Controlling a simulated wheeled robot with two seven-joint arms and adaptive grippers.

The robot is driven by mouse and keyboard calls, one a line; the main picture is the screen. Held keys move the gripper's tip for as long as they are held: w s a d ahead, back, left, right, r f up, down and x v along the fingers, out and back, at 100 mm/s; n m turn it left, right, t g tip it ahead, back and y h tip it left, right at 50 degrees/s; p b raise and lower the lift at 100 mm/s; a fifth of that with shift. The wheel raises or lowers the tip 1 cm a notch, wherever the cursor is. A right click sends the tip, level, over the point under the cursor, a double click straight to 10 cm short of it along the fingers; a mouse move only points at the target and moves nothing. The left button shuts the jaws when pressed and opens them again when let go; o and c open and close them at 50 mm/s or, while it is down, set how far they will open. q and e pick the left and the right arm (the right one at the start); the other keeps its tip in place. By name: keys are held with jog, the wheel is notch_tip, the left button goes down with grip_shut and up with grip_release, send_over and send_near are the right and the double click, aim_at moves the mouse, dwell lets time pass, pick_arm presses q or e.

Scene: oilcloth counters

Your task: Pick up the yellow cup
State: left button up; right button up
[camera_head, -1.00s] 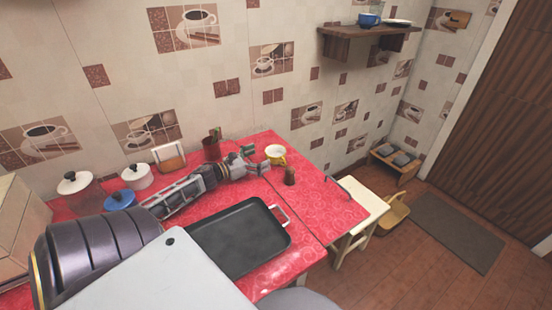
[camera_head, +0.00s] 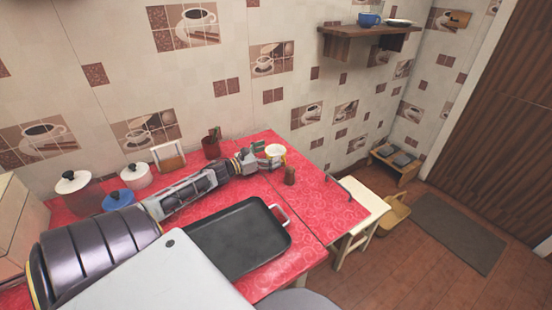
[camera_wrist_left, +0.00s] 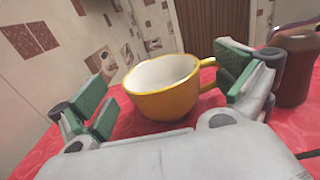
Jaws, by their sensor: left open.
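The yellow cup (camera_wrist_left: 165,88), white inside, stands upright on the red counter in the left wrist view. In the head view the cup (camera_head: 275,150) shows mostly its pale rim, partly hidden by my left gripper (camera_head: 268,158). In the wrist view my left gripper (camera_wrist_left: 165,95) is open, with green-padded fingers on both sides of the cup. The cup's handle points right, close to the right finger; I cannot tell whether they touch. My right gripper is not in view.
A brown jar (camera_wrist_left: 297,72) stands just right of the gripper; it also shows in the head view (camera_head: 290,176). A black tray (camera_head: 238,238) lies in front of my left arm. A brown utensil holder (camera_head: 211,148) and white pot (camera_head: 136,176) stand behind the arm.

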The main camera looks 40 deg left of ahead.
pick_arm(q)
jog(key=shift+w, duration=0.2)
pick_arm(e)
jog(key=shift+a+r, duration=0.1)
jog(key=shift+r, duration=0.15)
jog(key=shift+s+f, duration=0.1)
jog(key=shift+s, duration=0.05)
pick_arm(q)
jog(key=c, duration=1.2)
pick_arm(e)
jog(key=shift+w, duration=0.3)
pick_arm(q)
jog(key=shift+r, duration=0.2)
jog(key=shift+r, duration=0.25)
jog(key=shift+r+p, duration=0.3)
jog(key=shift+r, duration=0.35)
jog(key=shift+r+p, duration=0.85)
jog(key=shift+r, duration=3.1)
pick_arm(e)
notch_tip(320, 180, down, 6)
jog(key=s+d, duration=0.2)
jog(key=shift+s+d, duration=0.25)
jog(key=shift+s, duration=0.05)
